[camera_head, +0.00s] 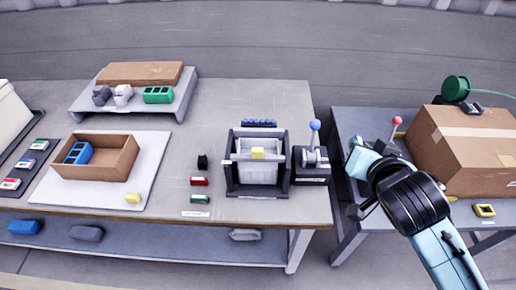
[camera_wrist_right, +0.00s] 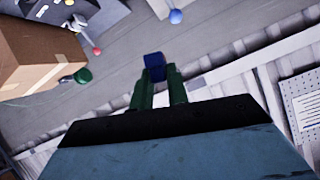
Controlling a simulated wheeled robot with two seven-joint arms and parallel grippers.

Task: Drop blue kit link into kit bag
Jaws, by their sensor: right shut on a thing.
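My right gripper (camera_wrist_right: 159,78) is shut on a small dark blue block, the blue kit link (camera_wrist_right: 154,60), held at its fingertips in the wrist view. In the head view my right gripper (camera_head: 355,145) is raised near the gap between the two tables; the link cannot be made out there. What looks like the kit bag (camera_head: 258,178) is a pale, open-topped bag in a dark frame on the main table, left of my gripper. A yellow piece (camera_head: 257,153) shows at the bag. My left gripper is not in view.
A dark lever fixture (camera_head: 312,165) with a blue knob stands between the bag and my right arm. A cardboard box (camera_head: 465,150) and a red-knobbed lever (camera_head: 396,121) are on the right table. A brown tray (camera_head: 118,161) with a blue part is at left.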

